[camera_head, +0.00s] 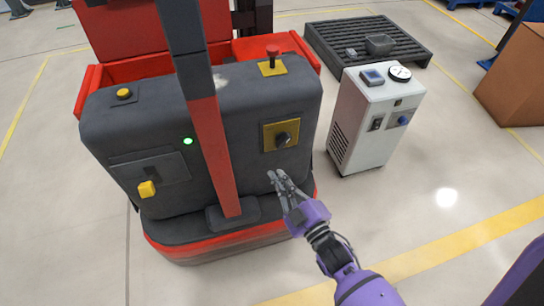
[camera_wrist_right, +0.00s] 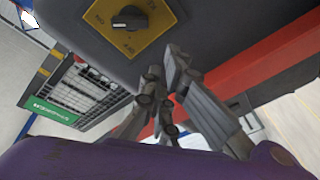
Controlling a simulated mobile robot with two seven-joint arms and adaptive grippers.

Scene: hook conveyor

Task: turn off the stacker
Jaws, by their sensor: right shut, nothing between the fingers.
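The stacker (camera_head: 245,105) is a dark grey and red machine filling the middle of the head view. A black rotary knob (camera_head: 283,139) sits on a yellow plate (camera_head: 268,129) on its right side. In the right wrist view the knob (camera_wrist_right: 130,17) shows close, with ON and OFF lettering on the plate. A green light (camera_head: 187,141) glows on the stacker's front. My right gripper (camera_head: 272,176) is shut and empty, below the knob and apart from it. It also shows in the right wrist view (camera_wrist_right: 165,65). My left gripper is not in view.
A red button (camera_head: 273,50) stands on the stacker's top right, a yellow button (camera_head: 123,93) on its left. A red and grey post (camera_head: 213,150) rises in front. A white cabinet (camera_head: 370,125) stands right, near a dark pallet (camera_head: 400,45) and cardboard box (camera_head: 515,75). Floor at lower right is mostly clear.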

